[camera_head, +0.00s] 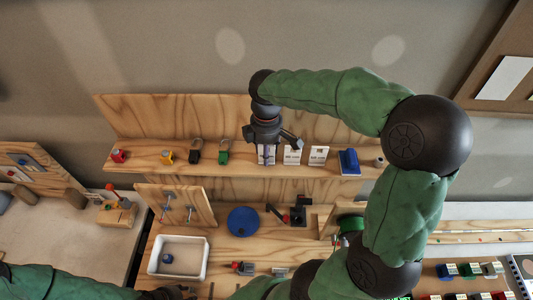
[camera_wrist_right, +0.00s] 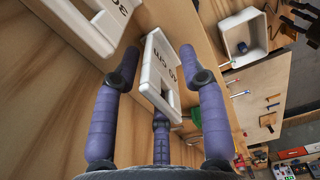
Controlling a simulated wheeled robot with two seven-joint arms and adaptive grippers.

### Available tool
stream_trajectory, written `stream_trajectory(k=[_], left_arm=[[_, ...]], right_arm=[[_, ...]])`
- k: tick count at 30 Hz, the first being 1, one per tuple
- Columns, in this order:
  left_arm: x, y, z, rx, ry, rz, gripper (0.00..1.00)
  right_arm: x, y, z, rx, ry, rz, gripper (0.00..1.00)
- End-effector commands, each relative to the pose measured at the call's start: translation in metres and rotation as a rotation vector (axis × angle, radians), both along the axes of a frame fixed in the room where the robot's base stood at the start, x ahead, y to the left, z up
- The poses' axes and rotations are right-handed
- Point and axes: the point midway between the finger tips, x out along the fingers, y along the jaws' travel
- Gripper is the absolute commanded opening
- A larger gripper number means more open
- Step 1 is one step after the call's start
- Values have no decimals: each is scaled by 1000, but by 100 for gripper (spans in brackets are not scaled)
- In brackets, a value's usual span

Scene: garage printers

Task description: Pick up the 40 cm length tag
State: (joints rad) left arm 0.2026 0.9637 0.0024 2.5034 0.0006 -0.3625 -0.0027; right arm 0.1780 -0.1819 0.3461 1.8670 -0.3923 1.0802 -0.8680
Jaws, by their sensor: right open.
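The white 40 cm length tag (camera_wrist_right: 160,72) stands between the purple fingers of my right gripper (camera_wrist_right: 159,58) in the right wrist view, with its printed face and a rectangular slot showing. My right gripper (camera_head: 265,150) is open around this tag at the wooden shelf in the head view, covering much of it. I cannot tell whether any finger touches it. Two more white tags (camera_head: 292,155) (camera_head: 318,155) stand to its right. My left gripper (camera_head: 168,293) shows only partly at the bottom edge, and its fingers are unclear.
The wooden shelf (camera_head: 235,168) also holds a red, a yellow and a green item on the left and a blue block (camera_head: 348,161) on the right. Below are a white tray (camera_head: 179,257), a blue disc (camera_head: 243,221) and small tools on the bench.

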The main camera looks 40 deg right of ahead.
Motion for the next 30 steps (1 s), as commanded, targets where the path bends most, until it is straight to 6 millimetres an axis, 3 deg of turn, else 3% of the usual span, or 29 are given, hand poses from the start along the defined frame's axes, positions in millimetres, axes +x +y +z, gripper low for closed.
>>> stream_trajectory(k=[3, 11, 16, 30], left_arm=[[0, 0, 0, 0, 0, 0, 40], [0, 0, 0, 0, 0, 0, 40], [0, 0, 0, 0, 0, 0, 40], [0, 0, 1, 0, 0, 0, 40]], right_arm=[[-1, -1, -10, 0, 1, -1, 42], [0, -1, -12, -1, -1, -1, 42], [0, -1, -12, -1, -1, -1, 0], [0, 0, -11, -1, -1, -1, 0]])
